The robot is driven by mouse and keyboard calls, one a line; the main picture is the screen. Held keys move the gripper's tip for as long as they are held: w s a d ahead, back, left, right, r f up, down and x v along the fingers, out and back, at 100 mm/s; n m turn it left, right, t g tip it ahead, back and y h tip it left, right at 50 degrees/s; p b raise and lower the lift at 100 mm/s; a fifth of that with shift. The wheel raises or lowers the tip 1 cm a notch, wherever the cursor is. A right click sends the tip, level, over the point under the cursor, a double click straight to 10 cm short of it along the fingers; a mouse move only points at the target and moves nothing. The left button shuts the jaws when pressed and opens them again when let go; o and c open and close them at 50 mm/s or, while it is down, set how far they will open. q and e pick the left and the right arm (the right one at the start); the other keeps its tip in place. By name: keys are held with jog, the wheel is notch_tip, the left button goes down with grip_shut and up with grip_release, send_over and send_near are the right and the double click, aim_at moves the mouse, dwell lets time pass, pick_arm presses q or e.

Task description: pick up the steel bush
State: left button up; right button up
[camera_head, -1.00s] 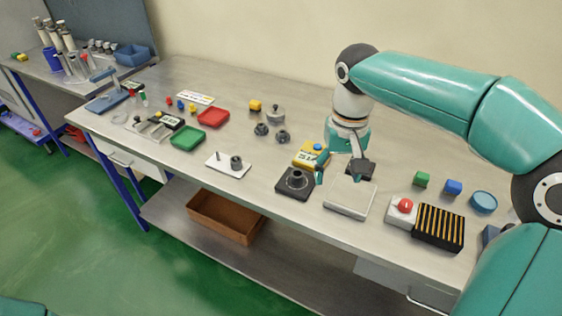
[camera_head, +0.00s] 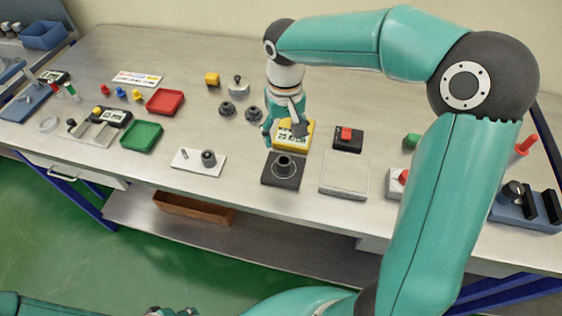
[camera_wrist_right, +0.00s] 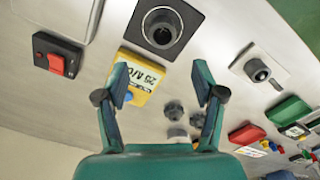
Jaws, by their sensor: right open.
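A short grey hollow cylinder, which looks like the steel bush (camera_head: 208,158), stands upright on a white plate (camera_head: 186,161) beside a thin pin. In the right wrist view the bush (camera_wrist_right: 257,70) is at the right, outside the jaws. My right gripper (camera_head: 284,135) is open and empty, pointing down over the yellow tester with a display (camera_head: 293,138). It is behind and right of the bush, well apart from it. Its two spread fingers (camera_wrist_right: 162,85) show in the wrist view with nothing between them. Only a small part of my left arm and perhaps gripper (camera_head: 172,311) shows at the bottom edge.
A black block with a round dark socket (camera_head: 270,179) stands close in front of my right gripper. Two dark round parts (camera_head: 227,109) and a silver knobbed lid (camera_head: 238,87) lie behind. A green tray (camera_head: 141,137) and red tray (camera_head: 165,102) are left. A grey pad (camera_head: 344,176) is right.

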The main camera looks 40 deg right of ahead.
aim_at(284, 160)
jog(key=f, duration=0.1)
jog(key=s+f, duration=0.1)
jog(key=f, duration=0.1)
jog(key=shift+f, duration=0.1)
jog(key=shift+w+f, duration=0.2)
jog(key=shift+f, duration=0.25)
jog(key=f, duration=0.1)
jog(key=f+p, duration=0.1)
jog(key=f, duration=0.2)
jog(key=shift+s+a+f, duration=0.1)
jog(key=shift+s+a, duration=0.1)
jog(key=shift+a, duration=0.1)
jog(key=shift+f, duration=0.25)
pick_arm(q)
jog(key=shift+s+r, duration=0.3)
jog(key=shift+r, duration=0.6)
pick_arm(e)
grip_shut()
jog(key=shift+r, duration=0.15)
